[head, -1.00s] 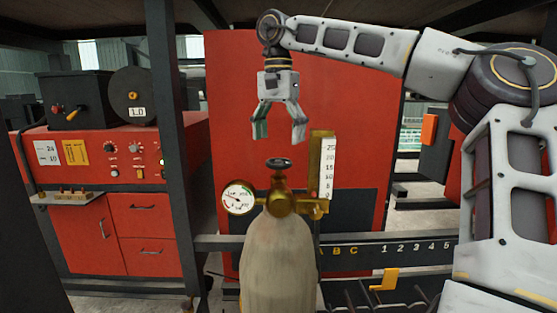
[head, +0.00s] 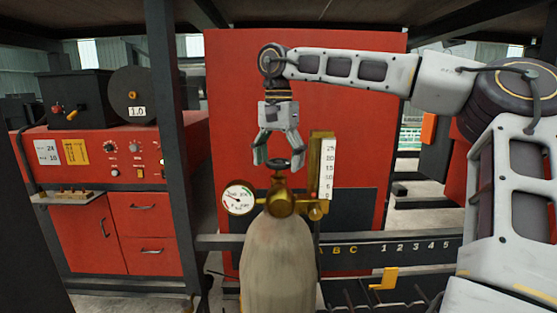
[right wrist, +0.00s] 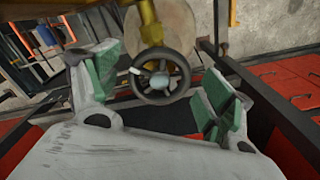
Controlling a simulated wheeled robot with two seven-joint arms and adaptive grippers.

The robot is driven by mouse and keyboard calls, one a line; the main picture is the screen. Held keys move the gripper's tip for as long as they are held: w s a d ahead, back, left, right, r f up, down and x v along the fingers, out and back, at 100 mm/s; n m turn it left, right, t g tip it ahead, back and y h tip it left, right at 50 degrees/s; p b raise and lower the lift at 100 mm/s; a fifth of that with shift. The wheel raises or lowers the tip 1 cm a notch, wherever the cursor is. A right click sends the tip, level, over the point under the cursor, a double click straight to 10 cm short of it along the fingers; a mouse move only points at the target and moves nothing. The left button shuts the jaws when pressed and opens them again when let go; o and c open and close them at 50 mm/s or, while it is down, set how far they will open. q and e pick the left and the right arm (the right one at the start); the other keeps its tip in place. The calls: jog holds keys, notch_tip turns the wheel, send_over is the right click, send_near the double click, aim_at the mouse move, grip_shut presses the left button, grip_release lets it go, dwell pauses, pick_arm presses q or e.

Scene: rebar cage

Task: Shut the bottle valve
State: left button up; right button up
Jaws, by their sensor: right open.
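The bottle (head: 277,262) is a pale grey cylinder standing upright at the bottom middle of the head view. Its brass valve body (head: 281,201) carries a small dark handwheel, the bottle valve (head: 278,164), on top. My right gripper (head: 278,160) points down with open fingers on either side of the handwheel, at about its height. In the right wrist view the handwheel (right wrist: 160,76) is a black spoked ring with a pale hub and a white mark, between the open green-padded fingers (right wrist: 163,88). I see no contact. My left gripper is not in view.
A round gauge (head: 238,198) sticks out left of the valve and a brass flowmeter with a white scale (head: 327,167) stands close on the right. A red panel (head: 340,80) is behind. A rail with letters and numbers (head: 410,247) runs to the right.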

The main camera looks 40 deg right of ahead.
jog(key=c, duration=1)
jog(key=shift+c, duration=0.2)
